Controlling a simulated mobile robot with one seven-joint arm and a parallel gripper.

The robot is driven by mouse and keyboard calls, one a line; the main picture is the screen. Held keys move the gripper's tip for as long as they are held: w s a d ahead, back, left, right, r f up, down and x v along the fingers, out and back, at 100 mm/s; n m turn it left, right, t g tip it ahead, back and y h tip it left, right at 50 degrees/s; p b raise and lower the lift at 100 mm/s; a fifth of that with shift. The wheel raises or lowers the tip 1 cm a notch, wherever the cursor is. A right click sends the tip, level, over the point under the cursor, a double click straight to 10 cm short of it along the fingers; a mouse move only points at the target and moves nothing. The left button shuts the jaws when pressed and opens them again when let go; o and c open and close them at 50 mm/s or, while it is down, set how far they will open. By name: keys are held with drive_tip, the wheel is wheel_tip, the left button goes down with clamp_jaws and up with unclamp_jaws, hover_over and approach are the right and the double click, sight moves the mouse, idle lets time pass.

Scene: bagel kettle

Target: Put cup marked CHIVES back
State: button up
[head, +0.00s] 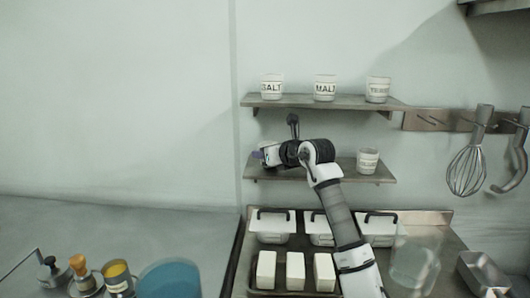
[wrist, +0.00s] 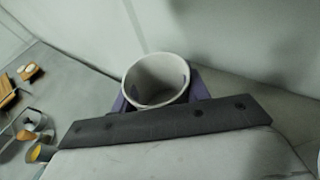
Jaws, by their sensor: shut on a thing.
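A white cup (wrist: 150,92) stands between the purple fingers of my gripper (wrist: 158,98) in the wrist view; I look into its open, empty-looking top. Its label is turned out of sight, so I cannot read CHIVES on it. In the head view my gripper (head: 259,156) is shut at the left end of the lower shelf (head: 285,177). The cup is mostly hidden there by my wrist. I cannot tell whether its base touches the shelf.
A labelled cup (head: 368,161) stands at the lower shelf's right end. The upper shelf (head: 300,102) holds a SALT cup (head: 272,87), a MALT cup (head: 325,88) and another cup (head: 378,90). A whisk (head: 467,165) hangs at right. Lidded containers (head: 272,228) stand below.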

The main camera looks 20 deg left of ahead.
drive_tip(key=shift+a+f, duration=0.1)
drive_tip(key=shift+f, duration=0.35)
drive_tip(key=shift+s+d+r, duration=0.25)
drive_tip(key=shift+d+r, duration=0.2)
drive_tip(key=shift+d, duration=0.2)
drive_tip(key=shift+a+f, duration=0.25)
drive_tip(key=shift+a, duration=0.1)
drive_tip(key=shift+f, duration=0.15)
drive_tip(key=o, duration=1)
drive_tip(key=shift+d+r, duration=0.1)
drive_tip(key=shift+r, duration=0.1)
